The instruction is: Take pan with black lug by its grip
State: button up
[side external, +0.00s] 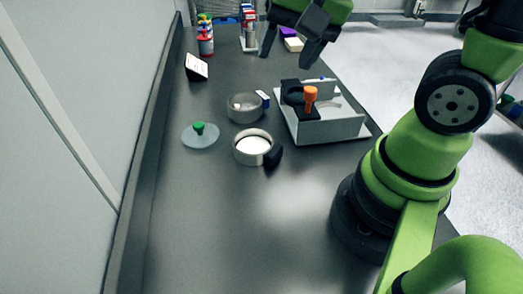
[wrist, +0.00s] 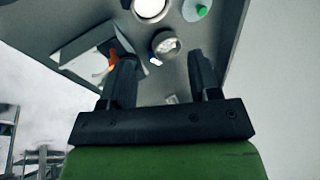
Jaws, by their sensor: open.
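The pan with the black lug (side external: 253,147) stands on the dark table, a round light-rimmed pan with a white inside. Its black lug (side external: 273,156) points to the right. The pan also shows at the top edge of the wrist view (wrist: 150,9), partly cut off. My gripper (side external: 287,57) is open and empty, high above the far part of the table and well away from the pan. Its two fingers also show, spread apart, in the wrist view (wrist: 163,58).
A clear-looking pan (side external: 240,112) with a white and blue lug stands just behind. A disc lid with green knob (side external: 199,129) lies left. A light-grey sifter stand (side external: 330,130) with an orange knob (side external: 310,94) stands right. The front table is clear.

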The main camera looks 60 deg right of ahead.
aim_at(273, 149)
jog(key=w+f+m+g, duration=0.1)
jog(key=f+m, duration=0.1)
jog(key=f, duration=0.2)
jog(key=w+d+f+m+g, duration=0.1)
jog(key=f+m, duration=0.1)
jog(key=f, duration=0.3)
jog(key=w+d+f+m+g, duration=0.1)
jog(key=f+m, duration=0.2)
jog(key=f, duration=0.2)
jog(key=shift+g+h, duration=0.3)
jog(key=shift+g, duration=0.1)
notch_tip(273, 149, down, 4)
jog(key=shift+s+r, duration=0.1)
jog(key=shift+f, duration=3.3)
grip_shut()
jog(key=shift+r, duration=0.1)
